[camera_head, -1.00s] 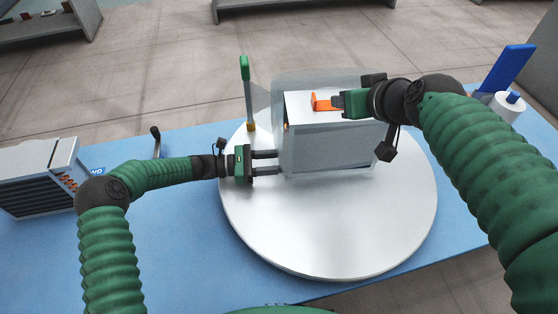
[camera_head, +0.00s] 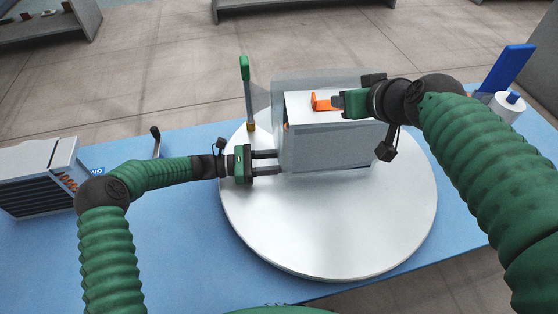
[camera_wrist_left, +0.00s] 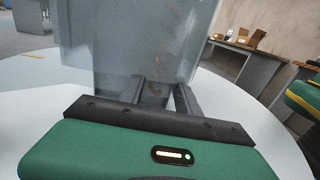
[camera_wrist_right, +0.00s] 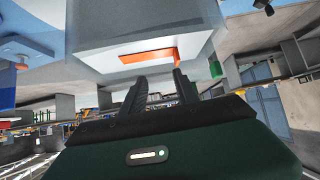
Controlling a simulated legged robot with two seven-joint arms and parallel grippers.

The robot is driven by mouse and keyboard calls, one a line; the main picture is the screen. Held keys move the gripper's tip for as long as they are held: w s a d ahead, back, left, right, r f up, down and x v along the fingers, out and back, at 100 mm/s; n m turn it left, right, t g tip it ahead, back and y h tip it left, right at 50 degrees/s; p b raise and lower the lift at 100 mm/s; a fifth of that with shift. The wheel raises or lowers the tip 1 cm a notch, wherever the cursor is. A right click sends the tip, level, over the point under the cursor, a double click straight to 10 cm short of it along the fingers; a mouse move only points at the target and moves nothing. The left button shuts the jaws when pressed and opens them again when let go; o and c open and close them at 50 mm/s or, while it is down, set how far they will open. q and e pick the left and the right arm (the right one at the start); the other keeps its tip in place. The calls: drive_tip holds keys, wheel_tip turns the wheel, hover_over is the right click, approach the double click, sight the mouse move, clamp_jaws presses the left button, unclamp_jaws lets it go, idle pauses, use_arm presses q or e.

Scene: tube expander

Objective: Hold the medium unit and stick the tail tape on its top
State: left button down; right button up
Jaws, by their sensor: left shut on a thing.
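The medium unit (camera_head: 325,149), a grey box with a paler top, stands on the round silver turntable (camera_head: 330,235). My left gripper (camera_head: 281,162) is shut on the lower left side of the unit; its fingers also show against grey panels in the left wrist view (camera_wrist_left: 162,95). The orange tail tape (camera_head: 318,102) lies on the unit's top, and it also shows in the right wrist view (camera_wrist_right: 148,56). My right gripper (camera_head: 336,101) is beside the tape's right part. Its fingers (camera_wrist_right: 160,78) are apart, with one tip very near the tape or touching it.
A slatted grey box (camera_head: 38,175) sits at the left of the blue table (camera_head: 200,270). A white cylinder (camera_head: 505,106) and a blue panel (camera_head: 508,68) are at the right. The turntable's front is clear.

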idle(0.4)
drive_tip(key=shift+w+a+r, duration=0.1)
drive_tip(key=shift+w, duration=0.15)
drive_tip(key=c, duration=0.4)
drive_tip(key=w, duration=0.1)
drive_tip(key=w+g, duration=0.1)
drive_tip(key=w, duration=0.1)
drive_tip(key=w+r+g, duration=0.1)
drive_tip(key=w, duration=0.1)
drive_tip(key=shift+n+y, duration=0.3)
drive_tip(key=shift+n, duration=0.1)
clamp_jaws()
drive_tip(key=w+d+g, duration=0.1)
drive_tip(key=w+d+f+g+h, duration=0.1)
drive_tip(key=w+d, duration=0.1)
drive_tip(key=shift+w+d+f+g, duration=0.1)
drive_tip(key=shift+w+d+g, duration=0.1)
drive_tip(key=shift+g, duration=0.1)
drive_tip(key=shift+w+d+f+m+h, duration=0.15)
drive_tip(key=shift+d+f+m+h, duration=0.15)
drive_tip(key=shift+d+m+h, duration=0.15)
drive_tip(key=shift+f, duration=2.35)
